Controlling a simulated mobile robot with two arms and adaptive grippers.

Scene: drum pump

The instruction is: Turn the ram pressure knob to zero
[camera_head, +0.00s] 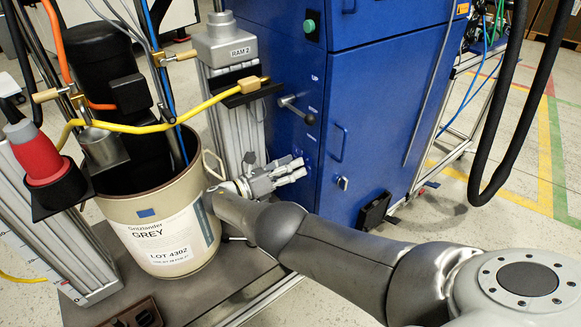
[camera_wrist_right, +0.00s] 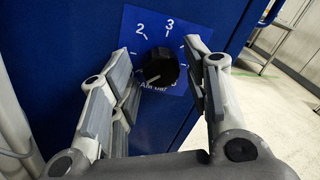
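The black round ram pressure knob (camera_wrist_right: 159,67) sits on a blue scale plate (camera_wrist_right: 150,27) with white numerals in the right wrist view. The numerals 2 and 3 are readable above the knob. A pale mark shows on the knob's lower left. My right gripper (camera_wrist_right: 157,58) is open, with one finger to each side of the knob and visible gaps to both. In the head view the right gripper (camera_head: 300,168) is at the front of the blue cabinet (camera_head: 360,110), and I cannot make out the knob there. My left gripper is not in view.
A beige drum (camera_head: 165,225) stands left of my right arm, next to the RAM 2 column (camera_head: 228,45). A lever with a dark ball end (camera_head: 308,118) sticks out above the gripper. A cabinet handle (camera_head: 338,143) is to its right. Dark hoses (camera_head: 510,100) hang at the right.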

